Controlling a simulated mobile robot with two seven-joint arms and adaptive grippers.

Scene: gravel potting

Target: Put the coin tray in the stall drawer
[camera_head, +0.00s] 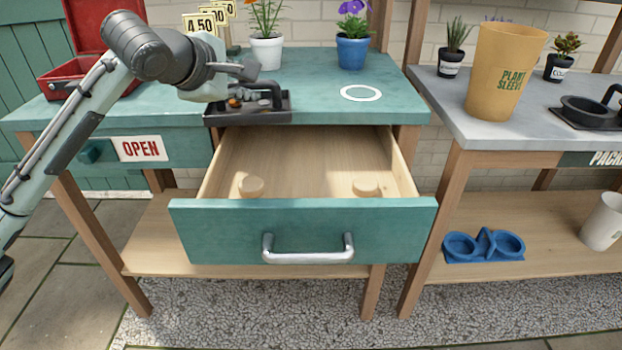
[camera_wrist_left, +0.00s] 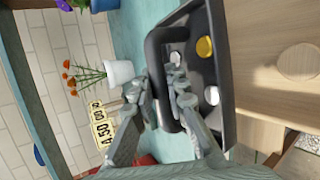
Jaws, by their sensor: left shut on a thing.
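The coin tray (camera_head: 250,114) is dark grey with a raised handle and several coins in it. It is at the front edge of the teal counter, above the back left of the drawer. My left gripper (camera_head: 262,80) is shut on the tray's handle. In the left wrist view the tray (camera_wrist_left: 222,70) shows silver and gold coins, and the fingers of my left gripper (camera_wrist_left: 163,92) close around the handle. The stall drawer (camera_head: 303,217) is pulled open, with a metal handle and two round wooden blocks inside. My right gripper is not in view.
A red cash box (camera_head: 75,80) stands at the left of the counter. Potted orange (camera_head: 266,52) and purple flowers (camera_head: 352,53) and price signs (camera_head: 206,22) stand behind. A grey table (camera_head: 455,110) with a yellow plant sleeve (camera_head: 500,90) is to the right.

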